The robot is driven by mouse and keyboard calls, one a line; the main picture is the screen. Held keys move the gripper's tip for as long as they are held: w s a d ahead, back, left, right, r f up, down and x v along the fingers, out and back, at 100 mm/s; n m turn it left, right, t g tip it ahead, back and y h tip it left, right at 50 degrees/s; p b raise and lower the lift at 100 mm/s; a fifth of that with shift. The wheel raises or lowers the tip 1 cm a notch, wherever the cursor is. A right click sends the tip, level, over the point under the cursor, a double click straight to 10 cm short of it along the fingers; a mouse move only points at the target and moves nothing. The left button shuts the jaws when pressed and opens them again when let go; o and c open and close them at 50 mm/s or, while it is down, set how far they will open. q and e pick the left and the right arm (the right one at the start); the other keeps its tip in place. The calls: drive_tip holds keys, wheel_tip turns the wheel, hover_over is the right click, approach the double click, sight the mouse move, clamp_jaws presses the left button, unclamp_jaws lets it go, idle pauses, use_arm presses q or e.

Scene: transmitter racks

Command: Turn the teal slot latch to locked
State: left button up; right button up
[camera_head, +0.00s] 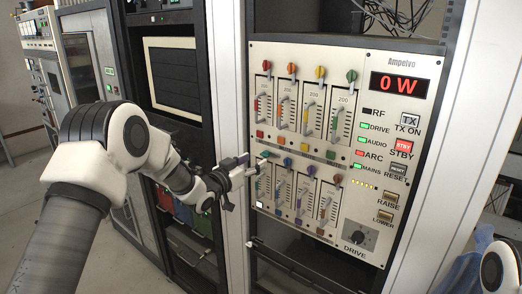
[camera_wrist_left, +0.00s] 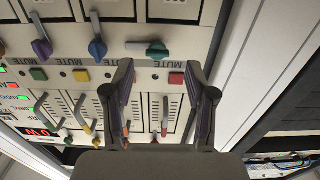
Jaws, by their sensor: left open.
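The teal slot latch (camera_head: 264,155) is the leftmost of the lower row on the cream transmitter panel (camera_head: 345,58). In the left wrist view, which is upside down, the teal latch (camera_wrist_left: 157,49) has its bar lying sideways, while the neighbouring blue latch (camera_wrist_left: 97,48) has its bar along its slot. My left gripper (camera_head: 246,166) is open in front of the panel's left edge, close to the teal latch. In the wrist view its fingertips (camera_wrist_left: 160,68) stand either side of that latch, with nothing held; contact cannot be told. My right gripper is out of view.
The upper row has red, orange, yellow and green latches (camera_head: 351,76). Coloured mute buttons sit between the rows. A red display (camera_head: 399,85) reads 0 W. A pale rack post (camera_head: 226,90) stands left of the panel, and a dark drive knob (camera_head: 358,236) is lower right.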

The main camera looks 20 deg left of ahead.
sight(263, 155)
use_arm(q)
drive_tip(key=p+x, duration=0.1)
drive_tip(key=x, duration=0.3)
drive_tip(key=shift+w+d+r, duration=0.1)
drive_tip(key=shift+d, duration=0.15)
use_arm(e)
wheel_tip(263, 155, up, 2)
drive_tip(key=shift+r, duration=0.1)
use_arm(q)
drive_tip(key=shift+a, duration=0.15)
clamp_jaws()
